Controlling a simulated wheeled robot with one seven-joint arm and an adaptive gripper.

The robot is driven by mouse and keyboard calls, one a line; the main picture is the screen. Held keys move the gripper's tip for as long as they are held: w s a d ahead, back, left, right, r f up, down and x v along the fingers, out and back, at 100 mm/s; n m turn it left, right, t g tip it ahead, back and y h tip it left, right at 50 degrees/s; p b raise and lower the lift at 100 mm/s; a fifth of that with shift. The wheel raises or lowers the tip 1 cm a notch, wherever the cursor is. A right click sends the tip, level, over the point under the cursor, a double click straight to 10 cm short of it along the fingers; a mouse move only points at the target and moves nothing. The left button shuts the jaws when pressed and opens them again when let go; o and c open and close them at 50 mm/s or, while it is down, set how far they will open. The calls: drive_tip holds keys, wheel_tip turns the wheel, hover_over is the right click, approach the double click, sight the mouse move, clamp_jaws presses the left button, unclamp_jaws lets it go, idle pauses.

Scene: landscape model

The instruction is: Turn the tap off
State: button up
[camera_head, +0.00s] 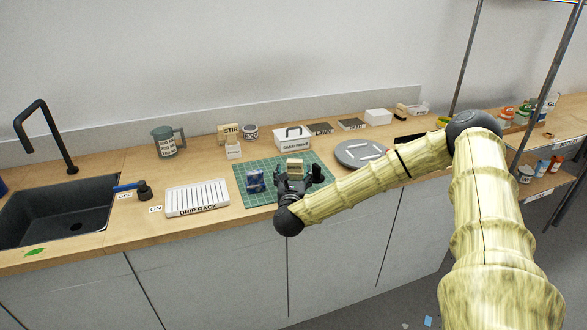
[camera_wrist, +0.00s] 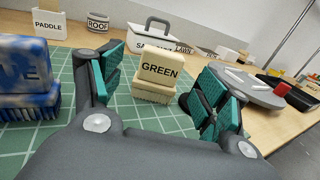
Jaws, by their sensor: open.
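The tap lever (camera_head: 128,187) has a blue handle and a dark round base (camera_head: 144,191), on the counter right of the sink. Its handle points left, over the OFF label (camera_head: 124,195); the ON label (camera_head: 155,209) lies in front of the base. The black spout (camera_head: 46,130) stands behind the sink (camera_head: 60,208); no water stream is visible. My gripper (camera_head: 297,180) is over the green mat, well right of the lever. In the wrist view my gripper (camera_wrist: 155,92) is open, with teal pads on both sides of a cream block marked GREEN (camera_wrist: 158,72). Contact cannot be told.
A white drip rack (camera_head: 197,197) lies between the lever and the green cutting mat (camera_head: 245,171). A blue block (camera_wrist: 28,78) stands left of my gripper. A jug (camera_head: 166,142), a card print box (camera_head: 292,138) and a grey turntable (camera_head: 345,154) stand behind or beside the mat.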

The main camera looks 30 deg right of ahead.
sight(295, 166)
drive_tip(key=shift+w+d, duration=0.2)
drive_tip(key=shift+w, duration=0.1)
drive_tip(key=shift+w+d+r+p, duration=0.15)
drive_tip(key=shift+w+d+p, duration=0.15)
drive_tip(key=shift+d+p, duration=0.1)
drive_tip(key=shift+f+p+x, duration=0.15)
drive_tip(key=shift+p+x, duration=0.3)
drive_tip(key=shift+x, duration=0.6)
drive_tip(key=shift+f+p+x, duration=0.1)
drive_tip(key=shift+p+x, duration=0.3)
drive_tip(key=shift+x, duration=0.65)
drive_tip(key=shift+c, duration=0.2)
drive_tip(key=c, duration=1.2)
drive_tip(key=shift+o, duration=0.2)
drive_tip(key=shift+r, duration=0.15)
